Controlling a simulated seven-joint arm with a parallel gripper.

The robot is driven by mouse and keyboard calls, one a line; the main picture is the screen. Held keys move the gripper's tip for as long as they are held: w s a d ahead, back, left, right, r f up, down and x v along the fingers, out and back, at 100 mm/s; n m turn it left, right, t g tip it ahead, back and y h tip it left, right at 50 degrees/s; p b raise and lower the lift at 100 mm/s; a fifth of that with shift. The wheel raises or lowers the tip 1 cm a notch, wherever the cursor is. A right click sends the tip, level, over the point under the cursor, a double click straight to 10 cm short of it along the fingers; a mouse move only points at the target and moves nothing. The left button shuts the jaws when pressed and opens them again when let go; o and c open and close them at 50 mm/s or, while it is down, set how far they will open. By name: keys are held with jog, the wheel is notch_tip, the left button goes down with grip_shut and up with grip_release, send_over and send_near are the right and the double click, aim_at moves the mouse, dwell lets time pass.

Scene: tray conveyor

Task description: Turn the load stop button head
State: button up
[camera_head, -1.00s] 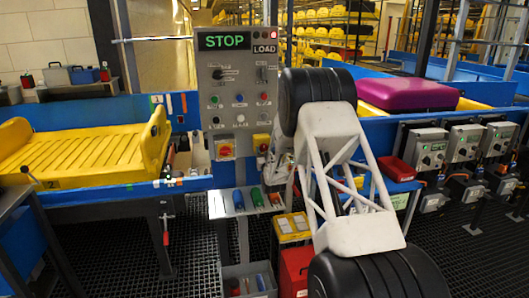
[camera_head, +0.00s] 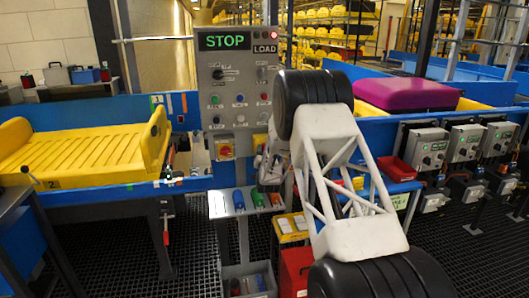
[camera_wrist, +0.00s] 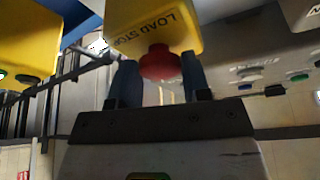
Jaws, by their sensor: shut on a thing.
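In the wrist view a yellow box marked LOAD STOP (camera_wrist: 165,22) hangs at the top centre, its lettering upside down. Its round red button head (camera_wrist: 160,63) sticks out toward me. My gripper (camera_wrist: 159,75) has one dark finger on each side of the red head and is shut on it. In the head view the yellow box (camera_head: 260,139) shows small at the panel's lower right. There my wrist and gripper (camera_head: 270,170) are in front of it, and the red head is hidden.
A shelf of coloured items (camera_head: 224,212) sits below. A yellow tray (camera_head: 75,160) and a purple case (camera_head: 407,95) lie on the conveyor.

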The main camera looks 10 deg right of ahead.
jog(key=shift+m+g+h, duration=0.25)
jog(key=shift+m+h, duration=0.35)
jog(key=shift+m, duration=0.7)
jog(key=shift+m+g+h, duration=0.25)
jog(key=shift+m+h, duration=0.35)
jog(key=shift+m, duration=0.7)
jog(key=shift+a, duration=0.1)
jog(key=o, duration=0.9)
jog(key=shift+s, duration=0.1)
jog(key=shift+v, duration=3.8)
jog(key=shift+r, duration=0.15)
